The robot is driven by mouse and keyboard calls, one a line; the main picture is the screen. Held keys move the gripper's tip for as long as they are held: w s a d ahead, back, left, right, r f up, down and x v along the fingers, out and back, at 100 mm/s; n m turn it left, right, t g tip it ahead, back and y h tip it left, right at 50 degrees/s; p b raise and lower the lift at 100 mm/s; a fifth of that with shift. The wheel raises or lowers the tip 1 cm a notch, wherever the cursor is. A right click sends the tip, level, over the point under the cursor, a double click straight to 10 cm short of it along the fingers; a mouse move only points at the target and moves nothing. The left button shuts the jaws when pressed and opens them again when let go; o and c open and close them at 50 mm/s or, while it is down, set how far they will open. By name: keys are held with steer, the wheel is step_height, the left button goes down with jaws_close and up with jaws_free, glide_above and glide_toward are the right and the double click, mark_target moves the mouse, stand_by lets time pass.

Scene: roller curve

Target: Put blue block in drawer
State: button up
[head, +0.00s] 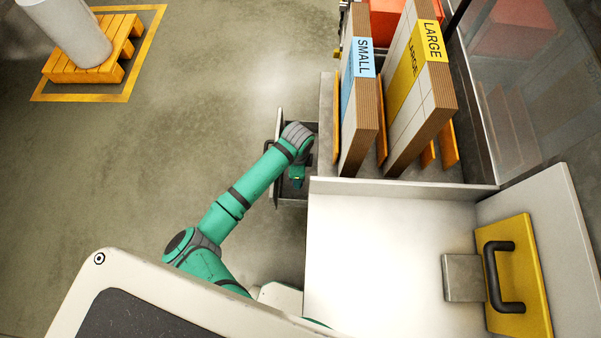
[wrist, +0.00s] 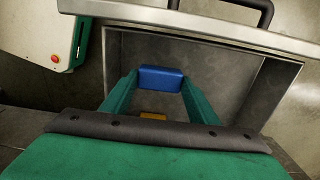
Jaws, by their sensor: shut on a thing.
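The blue block (wrist: 162,78) is between the tips of my gripper (wrist: 160,82) in the wrist view. My gripper is shut on it, with one green finger at each side. The open grey drawer (wrist: 275,90) lies around and below the block in the wrist view; I cannot tell how far the block is above its floor. In the head view my green arm reaches over the drawer (head: 292,202), and the block is hidden there.
A yellow thing (wrist: 153,116) shows lower down between my fingers. The drawer's dark handle (wrist: 235,8) is at its front. In the head view, SMALL (head: 362,95) and LARGE (head: 415,90) panels stand right of the drawer, above a white surface (head: 385,250). Open floor lies left.

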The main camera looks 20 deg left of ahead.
steer(key=w+f, duration=0.2)
steer(key=shift+w+f, duration=0.1)
steer(key=shift+f, duration=1.85)
steer(key=shift+f, duration=0.15)
steer(key=o, duration=1.1)
steer(key=shift+o, duration=0.2)
step_height(320, 180, up, 12)
steer(key=shift+r, duration=0.2)
